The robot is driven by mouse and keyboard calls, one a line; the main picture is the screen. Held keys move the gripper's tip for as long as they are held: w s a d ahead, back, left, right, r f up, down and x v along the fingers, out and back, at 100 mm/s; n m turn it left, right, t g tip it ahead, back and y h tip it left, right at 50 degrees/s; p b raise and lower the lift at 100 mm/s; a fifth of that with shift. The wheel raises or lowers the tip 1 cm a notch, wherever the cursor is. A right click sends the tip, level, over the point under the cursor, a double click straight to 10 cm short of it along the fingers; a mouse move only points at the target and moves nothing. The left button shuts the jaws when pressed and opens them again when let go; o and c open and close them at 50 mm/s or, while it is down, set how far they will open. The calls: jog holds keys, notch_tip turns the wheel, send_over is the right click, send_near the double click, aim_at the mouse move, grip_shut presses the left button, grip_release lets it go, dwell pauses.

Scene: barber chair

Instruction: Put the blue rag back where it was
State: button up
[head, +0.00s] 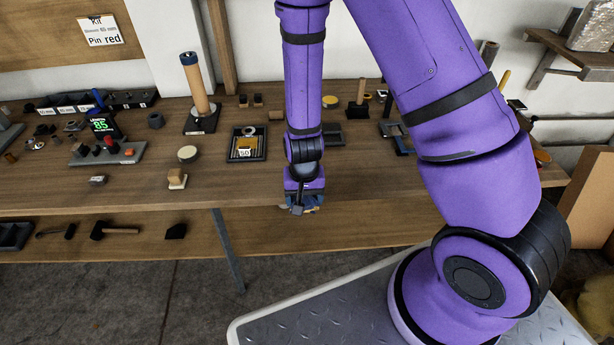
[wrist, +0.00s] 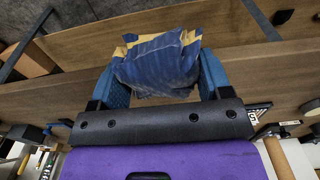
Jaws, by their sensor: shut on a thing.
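My gripper (head: 304,200) hangs at the front edge of the wooden workbench (head: 230,193), in the middle of the head view. In the wrist view my gripper (wrist: 163,80) is shut on the blue rag (wrist: 158,68), which sits crumpled between the two blue fingers. The rag is dark blue with yellow-tan edges. In the head view only a small bit of the rag (head: 313,207) shows below the wrist, and the fingers mostly hide it. The rag appears held off the bench top, near its front edge.
Left of my gripper are a dark tray marked 50 (head: 247,143), a wooden block (head: 177,179) and a tall cork-coloured cylinder (head: 195,88) on a black base. A lower shelf (head: 195,240) holds a hammer (head: 125,230). Small tools stand behind my arm. The bench front left of my gripper is mostly clear.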

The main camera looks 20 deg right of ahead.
jog(key=w+d, duration=0.1)
jog(key=w, duration=0.3)
jog(key=w+d, duration=0.2)
jog(key=w, duration=0.2)
jog(key=w+d+f, duration=0.1)
jog(key=w, duration=0.4)
jog(key=shift+d+f, duration=0.1)
jog(key=shift+d, duration=0.05)
jog(key=shift+s+f, duration=0.1)
jog(key=shift+f, duration=1.65)
jog(key=o, duration=0.8)
jog(key=shift+f, duration=0.15)
jog(key=shift+o, duration=0.4)
